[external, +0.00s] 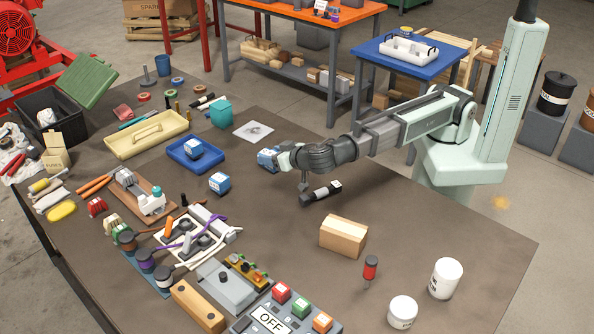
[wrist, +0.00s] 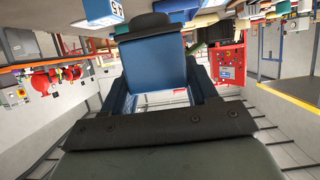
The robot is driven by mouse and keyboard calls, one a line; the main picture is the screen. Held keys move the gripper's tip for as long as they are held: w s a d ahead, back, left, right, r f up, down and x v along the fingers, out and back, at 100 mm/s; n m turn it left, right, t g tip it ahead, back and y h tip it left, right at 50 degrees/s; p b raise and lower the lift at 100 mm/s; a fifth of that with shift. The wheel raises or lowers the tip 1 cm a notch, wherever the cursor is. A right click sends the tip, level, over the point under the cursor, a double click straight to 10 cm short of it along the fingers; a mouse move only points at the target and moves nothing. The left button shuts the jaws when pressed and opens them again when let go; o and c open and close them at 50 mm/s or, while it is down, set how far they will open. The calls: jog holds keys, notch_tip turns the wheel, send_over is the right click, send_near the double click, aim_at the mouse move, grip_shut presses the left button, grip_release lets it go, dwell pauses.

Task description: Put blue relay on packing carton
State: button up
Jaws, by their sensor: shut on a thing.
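My gripper (external: 274,158) is shut on a blue relay (external: 265,157), held over the table to the right of the white sheet. In the wrist view the held relay (wrist: 153,66) fills the space between the fingers (wrist: 160,85). Its gap to the table is hard to judge. The packing carton (external: 343,236), a closed brown cardboard box, stands on the table, nearer the camera and to the right of my gripper. Its top is bare. A second blue relay (external: 194,148) sits in a blue tray, and a third (external: 220,184) stands on the table.
The blue tray (external: 181,160) is left of my gripper.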

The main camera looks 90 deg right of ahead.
jog(key=s+a+r+n+t+y, duration=0.1)
jog(key=s+a+r+n+y, duration=0.1)
jog(key=s+a, duration=0.45)
jog(key=s+a+r+n+t+y, duration=0.1)
jog(key=s+a+r, duration=0.15)
jog(key=a, duration=0.75)
notch_tip(320, 180, up, 3)
jog(key=n+t+y, duration=0.1)
jog(key=n, duration=0.1)
send_over(344, 227)
jog(key=shift+y, duration=0.4)
jog(key=shift+a+f, duration=0.1)
jog(key=shift+f, duration=4.8)
jog(key=o, duration=1.1)
jog(key=shift+f, duration=0.15)
jog(key=shift+o, duration=0.2)
